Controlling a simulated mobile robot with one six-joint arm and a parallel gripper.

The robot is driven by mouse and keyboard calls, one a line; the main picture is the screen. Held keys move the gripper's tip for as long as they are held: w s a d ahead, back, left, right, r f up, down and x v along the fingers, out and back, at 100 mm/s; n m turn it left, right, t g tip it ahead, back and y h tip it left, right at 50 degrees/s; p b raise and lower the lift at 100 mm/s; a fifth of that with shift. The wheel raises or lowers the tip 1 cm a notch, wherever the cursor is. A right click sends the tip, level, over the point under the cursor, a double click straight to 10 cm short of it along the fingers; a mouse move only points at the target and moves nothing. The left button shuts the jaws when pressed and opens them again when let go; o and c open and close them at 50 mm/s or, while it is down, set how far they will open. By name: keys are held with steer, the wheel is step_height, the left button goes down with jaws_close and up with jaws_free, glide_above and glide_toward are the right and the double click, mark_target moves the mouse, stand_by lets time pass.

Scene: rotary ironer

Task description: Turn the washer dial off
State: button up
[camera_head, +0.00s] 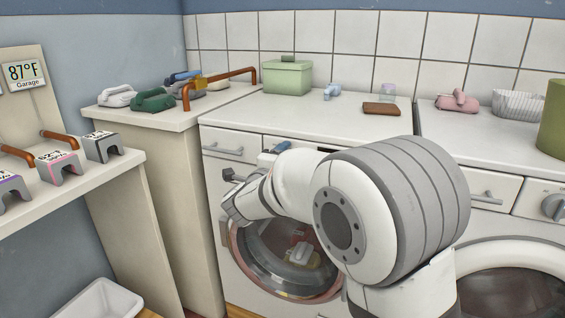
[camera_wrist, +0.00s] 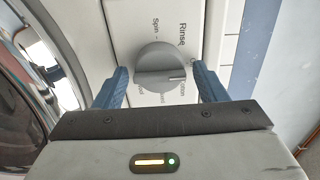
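The grey round washer dial (camera_wrist: 160,66) sits on a white panel in the wrist view. "Spin" and "Rinse" are printed around it, and another label below is partly hidden. A dark mark on the dial's raised grip points right in that view. My gripper (camera_wrist: 160,78) is open, with one blue finger on each side of the dial and visible gaps between them. The washer (camera_head: 240,285) with the round glass door stands under the left of the counter in the head view.
A second machine (camera_head: 520,240) with its own knob (camera_head: 553,206) stands at the right. The washer's round door (camera_head: 290,262) is just below my gripper. A green box (camera_head: 287,76) and a brown wallet-like item (camera_head: 381,108) lie on top. A shelf (camera_head: 75,185) is at the left.

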steer(key=shift+o, duration=0.3)
steer(key=p+v, duration=0.1)
steer(key=v, duration=0.6)
steer(key=shift+s, duration=0.4)
steer(key=shift+a, duration=0.1)
steer(key=s+d+r+n+g+y+p, duration=0.2)
steer(key=d+r+n+g+y+p, duration=0.15)
steer(key=r+n+y+p, duration=0.7)
steer(key=s+d+n+g+h+p, duration=0.1)
steer(key=s+d+n+g+p, duration=0.2)
steer(key=s+d, duration=0.3)
steer(key=s+d+r+n+g+h+p, duration=0.1)
steer(key=s+d+n+g+p, duration=0.3)
steer(key=s, duration=0.7)
steer(key=s+d+r+n+g+h+p, duration=0.1)
steer(key=s+d+n+g+h+p, duration=0.1)
steer(key=s+d+n+g+p, duration=0.2)
steer(key=s+d+p, duration=0.3)
steer(key=s, duration=0.2)
steer(key=shift+d+r, duration=0.2)
steer(key=shift+d, duration=0.1)
